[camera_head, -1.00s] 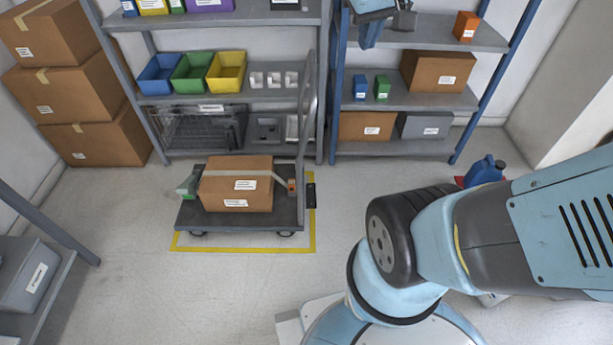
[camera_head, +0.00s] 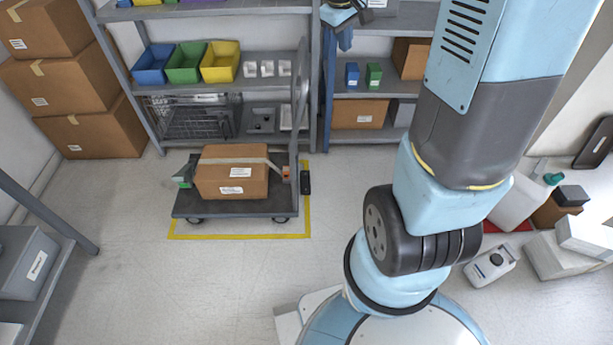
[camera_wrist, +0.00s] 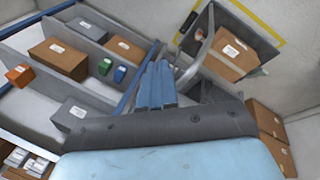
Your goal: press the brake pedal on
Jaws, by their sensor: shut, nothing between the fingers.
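A dark platform cart (camera_head: 235,208) stands on the floor within a yellow outline, its tall grey handle (camera_head: 299,95) at its right end. A small black pedal-like part (camera_head: 305,180) sticks out low at that end, beside an orange piece (camera_head: 287,173); I take it for the brake pedal. Whether it is up or down I cannot tell. A strapped cardboard box (camera_head: 231,175) rides on the cart. My gripper (camera_head: 345,40) is high, in front of the right shelf, well apart from the pedal. In the wrist view its blue fingers (camera_wrist: 158,72) are together and empty.
Shelves with blue, green and yellow bins (camera_head: 220,65) stand behind the cart. Stacked cartons (camera_head: 75,80) are at the left, a grey box (camera_head: 25,262) on a low shelf at front left. Loose containers (camera_head: 491,262) lie at the right. Floor before the cart is clear.

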